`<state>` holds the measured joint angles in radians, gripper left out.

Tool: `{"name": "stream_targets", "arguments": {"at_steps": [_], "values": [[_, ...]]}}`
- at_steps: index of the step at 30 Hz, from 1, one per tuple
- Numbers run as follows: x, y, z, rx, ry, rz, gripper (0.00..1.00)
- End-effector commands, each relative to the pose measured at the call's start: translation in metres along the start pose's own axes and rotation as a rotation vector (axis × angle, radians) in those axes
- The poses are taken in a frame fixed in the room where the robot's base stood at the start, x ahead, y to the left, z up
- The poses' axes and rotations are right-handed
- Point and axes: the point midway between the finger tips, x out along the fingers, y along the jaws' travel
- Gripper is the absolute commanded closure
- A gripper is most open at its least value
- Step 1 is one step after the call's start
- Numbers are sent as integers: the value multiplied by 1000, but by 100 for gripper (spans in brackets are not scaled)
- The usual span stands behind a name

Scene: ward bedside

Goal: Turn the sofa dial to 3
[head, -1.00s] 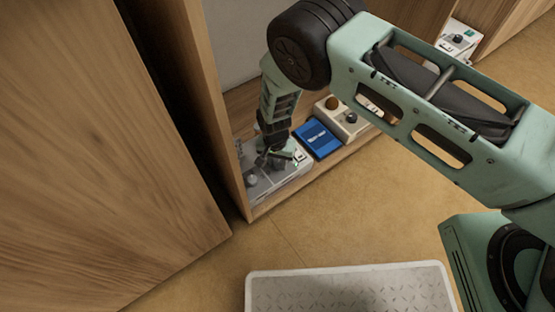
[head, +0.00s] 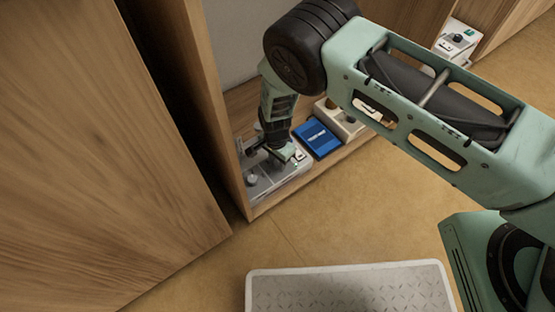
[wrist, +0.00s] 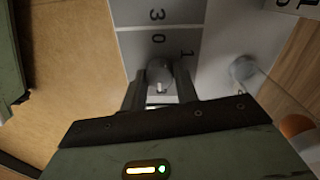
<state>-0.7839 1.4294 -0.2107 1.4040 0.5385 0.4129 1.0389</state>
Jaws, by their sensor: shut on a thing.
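My gripper (wrist: 158,92) is shut on a round grey dial knob (wrist: 160,72), with a finger on each side of it. A pale mark shows on the knob's edge nearest my gripper in the wrist view. The dial sits on a grey panel (wrist: 135,45) with the figures 3, 0 and 1 beside it; other figures are hidden. In the head view my gripper (head: 264,150) is at the grey control unit (head: 275,182) on the low shelf, and it hides the held knob. I cannot read a sofa label.
A second grey knob (wrist: 243,68) stands close beside the held one. A wooden side panel (head: 218,120) is close on the left. A tread-plate platform (head: 350,290) is in front.

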Motion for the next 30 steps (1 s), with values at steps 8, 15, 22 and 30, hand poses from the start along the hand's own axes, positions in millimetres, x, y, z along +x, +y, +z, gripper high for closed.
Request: {"name": "stream_targets", "arguments": {"at_steps": [8,15,22,30], "values": [[0,1,0,2,-1,2,93],[0,0,0,1,0,1,48],[-8,0,0,0,0,-1,48],[-52,0,0,1,0,-2,48]]}}
